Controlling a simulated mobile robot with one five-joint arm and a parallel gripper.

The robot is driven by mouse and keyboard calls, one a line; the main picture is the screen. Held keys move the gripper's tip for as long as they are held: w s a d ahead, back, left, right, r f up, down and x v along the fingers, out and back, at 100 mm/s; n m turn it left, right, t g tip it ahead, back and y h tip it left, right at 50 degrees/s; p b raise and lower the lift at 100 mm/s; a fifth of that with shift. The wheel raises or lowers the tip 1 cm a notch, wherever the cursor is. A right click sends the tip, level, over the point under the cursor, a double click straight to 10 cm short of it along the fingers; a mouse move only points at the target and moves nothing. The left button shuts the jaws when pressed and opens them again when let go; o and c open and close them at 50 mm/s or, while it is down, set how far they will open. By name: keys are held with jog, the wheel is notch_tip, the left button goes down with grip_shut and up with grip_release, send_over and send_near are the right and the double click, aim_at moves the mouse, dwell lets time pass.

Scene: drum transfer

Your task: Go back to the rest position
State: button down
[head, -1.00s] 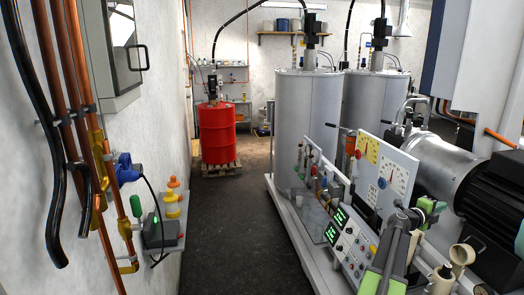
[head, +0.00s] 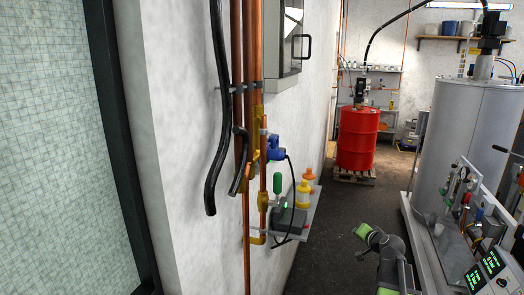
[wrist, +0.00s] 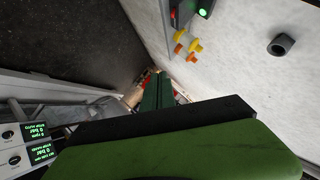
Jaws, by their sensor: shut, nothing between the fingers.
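My gripper (wrist: 159,84) shows in the wrist view as dark green fingers closed together, with nothing held. It points down the dark floor aisle, between the white wall on the right and the grey bench on the left. It appears clear of both. In the head view my green and grey arm (head: 380,245) shows at the lower right, in front of the bench; its fingertips cannot be made out there.
A wall shelf (head: 313,215) with yellow and orange bottles juts out left of my arm, beside copper pipes (head: 248,130). The control bench (head: 440,255) stands to the right. A red drum (head: 357,138) stands on a pallet farther back. The dark floor (head: 335,225) between is clear.

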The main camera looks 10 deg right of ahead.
jog(key=s+a+f+n+g+y+b, duration=0.1)
jog(key=a+f+n+g, duration=0.1)
jog(key=a+f, duration=0.35)
jog(key=s+a+f+n+g+y, duration=0.1)
jog(key=a+f+n+g+y, duration=0.1)
jog(key=a, duration=0.7)
jog(key=s+a+f+n+g+h+b, duration=0.1)
jog(key=s+a+f+g, duration=0.3)
jog(key=s+a, duration=0.4)
jog(key=s+a+f+n+g+h+b, duration=0.1)
jog(key=s+a+f+n+g, duration=0.3)
jog(key=s+a, duration=0.5)
jog(key=shift+s+a+f+n, duration=0.15)
jog(key=shift+a+f+n, duration=0.2)
jog(key=shift+f, duration=0.1)
